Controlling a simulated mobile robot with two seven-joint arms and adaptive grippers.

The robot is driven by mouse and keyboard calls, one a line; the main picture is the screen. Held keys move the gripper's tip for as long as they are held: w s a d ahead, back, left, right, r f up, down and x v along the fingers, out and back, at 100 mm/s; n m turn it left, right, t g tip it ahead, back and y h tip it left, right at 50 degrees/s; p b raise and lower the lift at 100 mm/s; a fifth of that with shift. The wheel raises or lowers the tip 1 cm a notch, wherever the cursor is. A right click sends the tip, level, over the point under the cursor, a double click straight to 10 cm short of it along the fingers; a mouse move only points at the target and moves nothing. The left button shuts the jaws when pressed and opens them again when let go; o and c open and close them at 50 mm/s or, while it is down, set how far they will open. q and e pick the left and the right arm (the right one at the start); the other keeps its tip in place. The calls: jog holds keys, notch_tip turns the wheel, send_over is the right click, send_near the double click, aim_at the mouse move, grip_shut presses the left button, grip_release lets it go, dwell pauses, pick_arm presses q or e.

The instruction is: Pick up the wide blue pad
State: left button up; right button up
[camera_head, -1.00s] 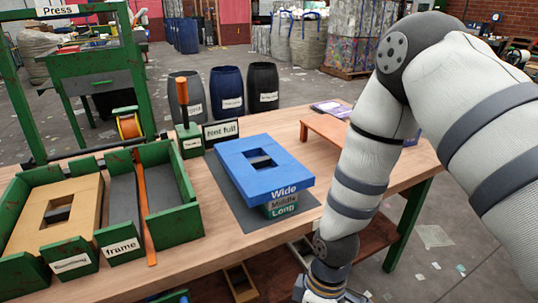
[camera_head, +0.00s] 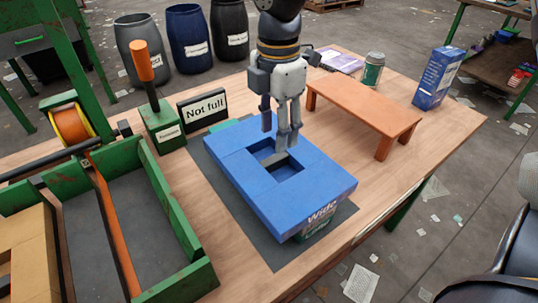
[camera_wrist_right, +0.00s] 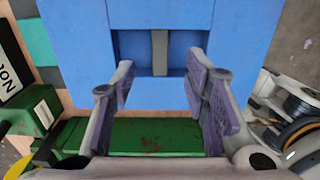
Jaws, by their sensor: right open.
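The wide blue pad (camera_head: 305,182) lies flat on top of a stack on a dark mat (camera_head: 205,155), with "Wide" on its front edge. It has a rectangular opening with a grey bar (camera_wrist_right: 159,50) across it. The layers below are mostly hidden. My right gripper (camera_head: 282,142) points down over the opening, its fingertips close to the far part of the pad. Whether they touch it I cannot tell. In the right wrist view the right gripper (camera_wrist_right: 160,75) is open, its fingers apart and nothing between them, with the blue pad (camera_wrist_right: 75,55) beyond. My left gripper is not in view.
Green trays (camera_head: 180,200) are on the left. A small orange bench (camera_head: 362,103), a jar (camera_head: 373,70) and a blue box (camera_head: 438,78) are on the right.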

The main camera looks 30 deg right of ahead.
aim_at(274, 158)
notch_tip(274, 158, down, 8)
jog(key=shift+a+r, duration=0.15)
jog(key=shift+r, duration=0.2)
grip_shut()
